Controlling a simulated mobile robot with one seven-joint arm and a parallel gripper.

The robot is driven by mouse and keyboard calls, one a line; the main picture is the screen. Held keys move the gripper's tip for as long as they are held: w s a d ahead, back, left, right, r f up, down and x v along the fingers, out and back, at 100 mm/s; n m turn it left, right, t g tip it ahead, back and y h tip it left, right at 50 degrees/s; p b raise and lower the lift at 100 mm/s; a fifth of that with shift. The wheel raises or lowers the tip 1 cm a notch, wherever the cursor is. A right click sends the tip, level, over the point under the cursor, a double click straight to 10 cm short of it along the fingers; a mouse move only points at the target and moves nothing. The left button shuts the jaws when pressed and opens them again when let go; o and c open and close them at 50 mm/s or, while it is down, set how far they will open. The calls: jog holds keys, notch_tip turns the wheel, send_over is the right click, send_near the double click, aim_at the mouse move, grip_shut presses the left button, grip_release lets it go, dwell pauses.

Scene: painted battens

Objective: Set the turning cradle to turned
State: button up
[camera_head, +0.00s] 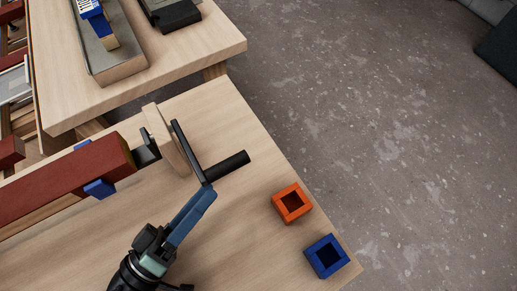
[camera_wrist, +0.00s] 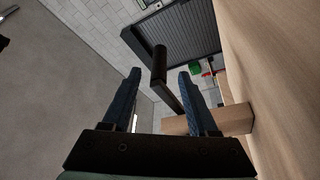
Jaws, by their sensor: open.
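The turning cradle has a wooden end post (camera_head: 165,140), with a black crank arm (camera_head: 187,150) in front of it and a black grip handle (camera_head: 229,166) sticking out to the right. A long dark red batten (camera_head: 60,182) lies at the cradle, with a blue piece (camera_head: 100,188) under it. My gripper (camera_head: 209,191) is close to the crank, by the lower end of its arm. In the wrist view my gripper (camera_wrist: 161,75) is open, and the black handle (camera_wrist: 159,65) shows between its two blue fingers. I cannot tell whether they touch it.
An orange square box (camera_head: 292,202) and a blue square box (camera_head: 325,256) stand at the right edge of the wooden bench (camera_head: 240,235). A second bench (camera_head: 190,55) behind carries a grey tray (camera_head: 118,68). Open floor (camera_head: 380,120) lies to the right.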

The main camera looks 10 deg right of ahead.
aim_at(231, 163)
jog(key=shift+p+x, duration=0.45)
jog(key=shift+x, duration=3.45)
jog(key=shift+r, duration=0.1)
grip_shut()
